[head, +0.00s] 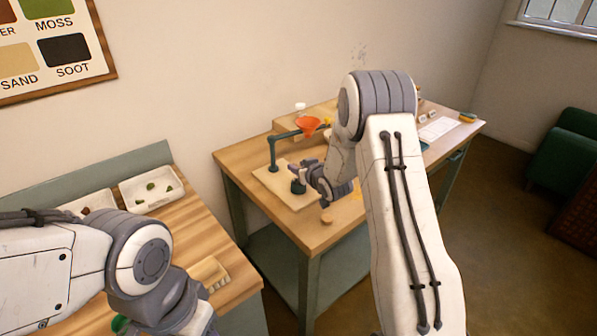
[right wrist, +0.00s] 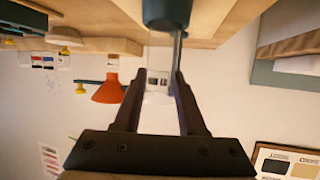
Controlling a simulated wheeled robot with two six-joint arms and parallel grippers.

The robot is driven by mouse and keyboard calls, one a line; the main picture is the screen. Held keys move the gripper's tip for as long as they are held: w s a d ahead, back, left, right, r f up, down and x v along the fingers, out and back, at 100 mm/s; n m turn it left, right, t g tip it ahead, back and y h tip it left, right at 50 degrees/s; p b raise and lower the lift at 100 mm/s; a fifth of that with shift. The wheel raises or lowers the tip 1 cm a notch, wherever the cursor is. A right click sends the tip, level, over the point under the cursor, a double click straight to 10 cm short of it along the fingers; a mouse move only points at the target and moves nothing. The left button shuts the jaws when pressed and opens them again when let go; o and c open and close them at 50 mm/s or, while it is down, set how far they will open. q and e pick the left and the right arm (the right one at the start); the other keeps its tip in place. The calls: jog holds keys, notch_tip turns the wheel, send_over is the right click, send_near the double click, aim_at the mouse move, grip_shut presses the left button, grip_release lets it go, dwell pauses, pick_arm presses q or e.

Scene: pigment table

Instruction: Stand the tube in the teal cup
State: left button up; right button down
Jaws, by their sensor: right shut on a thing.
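The teal cup (head: 298,187) stands on the pale board on the far table. In the right wrist view, which is turned over, the cup (right wrist: 168,12) is at the top edge. My right gripper (head: 300,171) is just above the cup. Its fingers (right wrist: 160,76) are closed around a see-through tube (right wrist: 158,100), which is faint against the wall. The tube lines up with the cup, and its lower end appears to meet the cup's mouth. I cannot tell how deep it sits. My left gripper is outside the frame.
A stand (head: 272,153) holds an orange funnel (head: 308,124) close behind my right gripper; the funnel (right wrist: 108,91) also shows in the wrist view. A small round wooden piece (head: 326,217) lies near the front edge. White trays (head: 150,206) sit on the left table.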

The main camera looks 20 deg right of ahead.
notch_tip(320, 180, down, 2)
jog(key=shift+f, duration=0.1)
jog(key=shift+f, duration=0.15)
jog(key=shift+c, duration=2.4)
grip_release()
